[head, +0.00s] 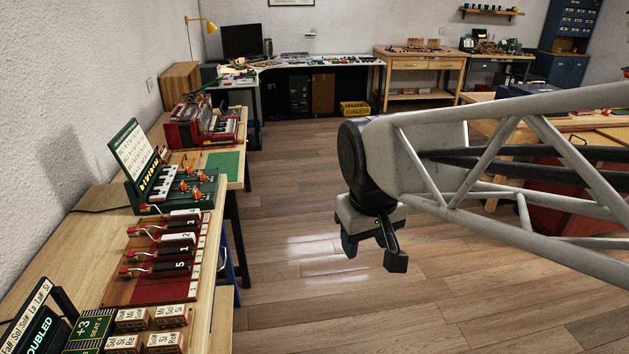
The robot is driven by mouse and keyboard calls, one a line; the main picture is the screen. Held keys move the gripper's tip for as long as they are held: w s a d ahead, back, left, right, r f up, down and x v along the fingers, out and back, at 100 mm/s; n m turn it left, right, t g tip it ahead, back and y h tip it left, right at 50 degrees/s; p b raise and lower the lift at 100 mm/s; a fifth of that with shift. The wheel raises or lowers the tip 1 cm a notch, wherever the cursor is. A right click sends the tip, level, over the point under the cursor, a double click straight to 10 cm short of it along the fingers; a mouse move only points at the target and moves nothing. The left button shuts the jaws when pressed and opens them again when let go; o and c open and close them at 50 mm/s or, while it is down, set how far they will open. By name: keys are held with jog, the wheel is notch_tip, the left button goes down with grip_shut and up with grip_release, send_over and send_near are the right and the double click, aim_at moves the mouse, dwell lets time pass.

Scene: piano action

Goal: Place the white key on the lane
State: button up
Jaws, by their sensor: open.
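My gripper (373,254) is open and empty, fingers pointing down, high over the wooden floor. It is to the right of the workbench and apart from everything on it. On the bench, a wooden rack (120,300) with a red bed (158,290) holds several keys side by side. A white key (183,214) lies at the far end, and another white key (177,238) lies among black keys (168,253). Red-tipped levers stand at their left ends. The near part of the red bed is bare. Pale numbered lane marks (197,270) run along its right edge. Which white key is meant I cannot tell.
Several wooden blocks (132,319) and a dark display (40,333) stand at the near end of the bench. Beyond the rack are a green keyboard device (190,187) and a red machine (205,127). Open floor (300,220) lies between the bench and my arm.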

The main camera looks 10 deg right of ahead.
jog(key=s+d+f+m, duration=0.2)
jog(key=s+f, duration=0.1)
jog(key=s, duration=0.4)
jog(key=shift+s+d+t, duration=0.2)
jog(key=shift+t, duration=0.1)
